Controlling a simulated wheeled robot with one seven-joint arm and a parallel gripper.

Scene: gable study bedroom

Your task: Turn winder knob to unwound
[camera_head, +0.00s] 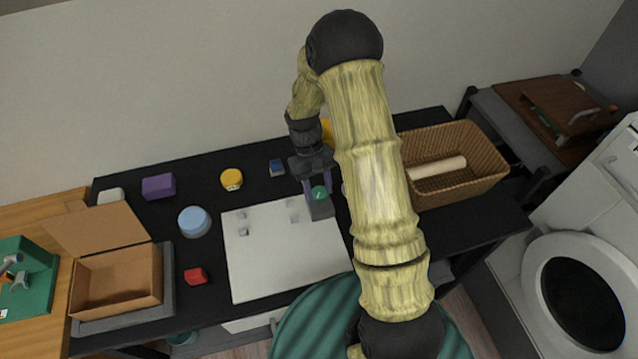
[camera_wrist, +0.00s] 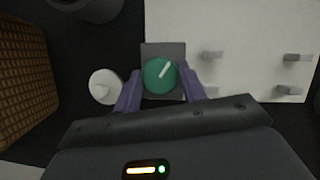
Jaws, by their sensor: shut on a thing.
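The winder knob (camera_wrist: 159,75) is a round green knob with a white pointer line, on a small grey base (camera_wrist: 163,49). In the wrist view the pointer slants toward the upper right. My gripper (camera_wrist: 161,82) has its two purple fingers on either side of the knob, shut on it. In the head view the green knob (camera_head: 319,193) sits on its grey base at the right edge of the white board, and my gripper (camera_head: 318,184) reaches down over it from behind. Any marks around the knob are too small or hidden to read.
A white board (camera_head: 275,262) with small grey pegs lies beside the knob. A wicker basket (camera_head: 470,190) stands to the right, an open cardboard box (camera_head: 118,280) to the left. A blue round tin (camera_head: 194,221), red block (camera_head: 195,276) and purple block (camera_head: 158,187) stand on the black table.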

